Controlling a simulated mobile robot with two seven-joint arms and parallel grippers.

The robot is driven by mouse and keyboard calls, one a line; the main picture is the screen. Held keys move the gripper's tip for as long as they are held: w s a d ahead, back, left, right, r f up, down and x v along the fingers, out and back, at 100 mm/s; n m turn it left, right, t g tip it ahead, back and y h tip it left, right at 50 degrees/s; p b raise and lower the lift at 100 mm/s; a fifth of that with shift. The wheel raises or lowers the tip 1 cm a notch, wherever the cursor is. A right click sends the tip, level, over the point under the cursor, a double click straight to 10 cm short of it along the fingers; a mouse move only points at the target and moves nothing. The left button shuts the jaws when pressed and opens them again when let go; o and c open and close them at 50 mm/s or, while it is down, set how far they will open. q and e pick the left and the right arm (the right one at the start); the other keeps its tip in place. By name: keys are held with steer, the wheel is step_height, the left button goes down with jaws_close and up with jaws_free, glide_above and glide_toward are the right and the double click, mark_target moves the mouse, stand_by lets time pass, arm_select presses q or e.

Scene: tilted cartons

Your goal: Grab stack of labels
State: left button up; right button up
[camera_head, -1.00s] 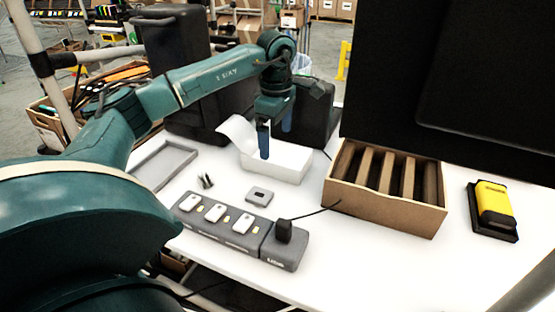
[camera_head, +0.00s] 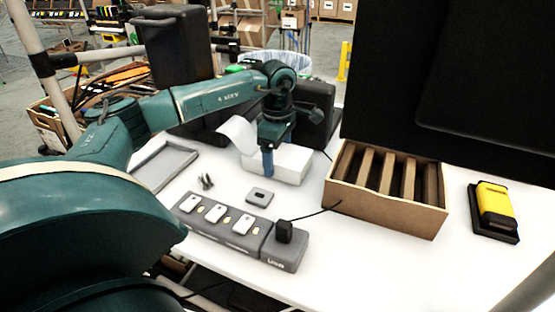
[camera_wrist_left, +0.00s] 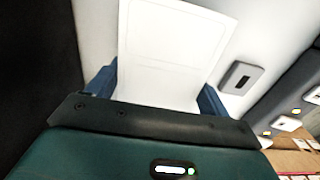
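The stack of labels (camera_head: 288,166) is a white block on the white table, with a curled white sheet (camera_head: 237,133) rising at its left end. My left gripper (camera_head: 267,163) points down at the stack, its blue finger in front of the stack's near side. In the left wrist view, the white label sheet (camera_wrist_left: 165,50) runs between the two blue fingers of the left gripper (camera_wrist_left: 157,92). The fingers are wide apart, one at each side edge of the sheet. I cannot tell whether they touch it. My right gripper is not in view.
A cardboard box with dividers (camera_head: 386,207) stands right of the stack. A grey power strip (camera_head: 235,222) and a small grey device (camera_head: 259,196) lie in front. A grey tray (camera_head: 148,179) is at left, a yellow-and-black device (camera_head: 494,207) at far right. Dark screens stand behind.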

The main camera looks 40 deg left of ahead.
arm_select(q)
steer(key=c, duration=0.7)
steer(key=shift+r, duration=0.1)
steer(key=shift+c, duration=0.2)
steer(key=shift+r, duration=0.1)
